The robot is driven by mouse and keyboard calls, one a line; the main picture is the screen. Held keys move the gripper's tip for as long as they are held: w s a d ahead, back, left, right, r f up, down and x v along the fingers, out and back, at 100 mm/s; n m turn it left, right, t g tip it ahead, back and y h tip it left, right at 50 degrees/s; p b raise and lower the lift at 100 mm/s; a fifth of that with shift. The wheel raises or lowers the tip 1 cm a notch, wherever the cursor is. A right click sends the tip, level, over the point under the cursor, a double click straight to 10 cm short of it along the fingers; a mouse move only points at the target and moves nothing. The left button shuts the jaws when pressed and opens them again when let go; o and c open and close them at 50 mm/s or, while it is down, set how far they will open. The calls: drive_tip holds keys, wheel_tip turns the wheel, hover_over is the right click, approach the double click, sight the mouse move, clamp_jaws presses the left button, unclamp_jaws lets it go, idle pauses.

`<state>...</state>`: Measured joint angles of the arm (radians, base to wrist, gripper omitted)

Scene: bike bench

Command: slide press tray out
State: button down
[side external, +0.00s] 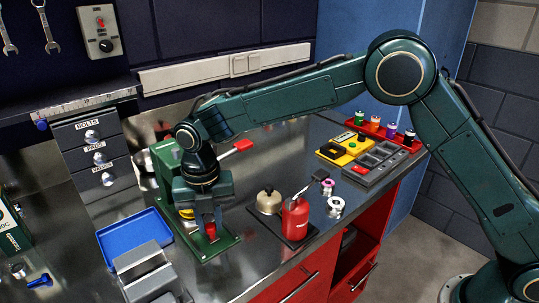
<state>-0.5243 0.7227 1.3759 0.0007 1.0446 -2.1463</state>
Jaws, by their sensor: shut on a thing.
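The press (166,163) is a green upright machine on the bench, with a red-tipped lever (243,145) sticking out to the right. A flat green plate (222,244), which looks like the press base or tray, extends toward the front edge of the bench. My gripper (210,231) points down over this plate and is shut on a small red piece that looks like the tray's handle. The gripper hides the middle of the press and most of the tray, so I cannot tell how far out the tray is.
A blue tray (135,243) and a grey block-like device (147,270) stand left of the press. Labelled drawers (97,157) are behind left. Yellow and grey trays (378,163) lie farther right.

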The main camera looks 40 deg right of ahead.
drive_tip(key=shift+s, duration=3.1)
drive_tip(key=c, duration=1.3)
unclamp_jaws()
drive_tip(key=shift+o, duration=0.2)
drive_tip(key=shift+r, duration=0.1)
wheel_tip(320, 180, up, 14)
